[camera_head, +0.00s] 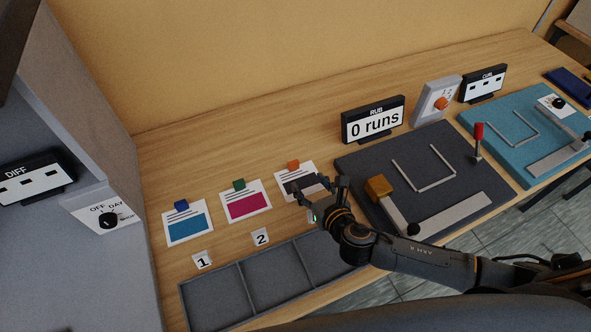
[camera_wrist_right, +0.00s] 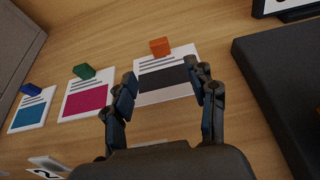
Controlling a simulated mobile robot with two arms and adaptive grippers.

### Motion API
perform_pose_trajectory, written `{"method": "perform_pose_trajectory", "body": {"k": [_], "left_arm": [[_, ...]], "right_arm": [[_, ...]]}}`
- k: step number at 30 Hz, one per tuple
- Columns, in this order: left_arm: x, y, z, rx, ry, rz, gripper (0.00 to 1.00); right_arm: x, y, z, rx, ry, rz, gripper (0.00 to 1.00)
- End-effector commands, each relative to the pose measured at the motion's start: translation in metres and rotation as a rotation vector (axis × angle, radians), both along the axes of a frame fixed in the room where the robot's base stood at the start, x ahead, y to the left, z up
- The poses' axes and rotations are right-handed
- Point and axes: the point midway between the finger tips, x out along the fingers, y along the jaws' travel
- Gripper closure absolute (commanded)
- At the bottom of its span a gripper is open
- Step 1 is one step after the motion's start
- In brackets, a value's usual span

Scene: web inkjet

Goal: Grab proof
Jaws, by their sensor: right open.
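Three printed proof cards lie in a row on the wooden table, each with a coloured clip block on its top edge. The blue proof (camera_head: 187,225) is at the left, the magenta proof (camera_head: 245,203) in the middle and the dark grey proof (camera_head: 291,176) with an orange block (camera_head: 293,165) at the right. My right gripper (camera_head: 318,190) is open, over the lower part of the dark proof. In the right wrist view the dark proof (camera_wrist_right: 166,78) shows between the open fingers (camera_wrist_right: 165,88), with nothing held. My left gripper is not in view.
A grey divided tray (camera_head: 280,275) lies along the front edge, behind it number cards 1 (camera_head: 202,260) and 2 (camera_head: 261,237). A dark rub station (camera_head: 412,170) with an orange block is to the right, a teal station (camera_head: 510,130) beyond. A grey cabinet (camera_head: 80,240) stands left.

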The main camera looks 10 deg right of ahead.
Motion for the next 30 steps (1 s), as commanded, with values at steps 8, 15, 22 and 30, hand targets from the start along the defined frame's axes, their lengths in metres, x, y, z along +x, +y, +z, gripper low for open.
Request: {"method": "perform_pose_trajectory", "body": {"k": [8, 15, 22, 30], "left_arm": [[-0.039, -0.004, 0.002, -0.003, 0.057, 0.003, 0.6], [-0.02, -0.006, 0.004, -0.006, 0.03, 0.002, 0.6], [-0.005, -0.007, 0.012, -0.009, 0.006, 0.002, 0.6], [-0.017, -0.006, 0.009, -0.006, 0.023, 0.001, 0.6]], "right_arm": [[0.046, 0.009, -0.018, 0.002, -0.001, -0.003, 0.43], [0.058, 0.011, -0.023, 0.002, 0.0, -0.003, 0.43], [0.084, 0.016, -0.034, 0.002, 0.0, -0.004, 0.43], [0.102, 0.02, -0.043, 0.004, 0.001, -0.003, 0.43]]}}
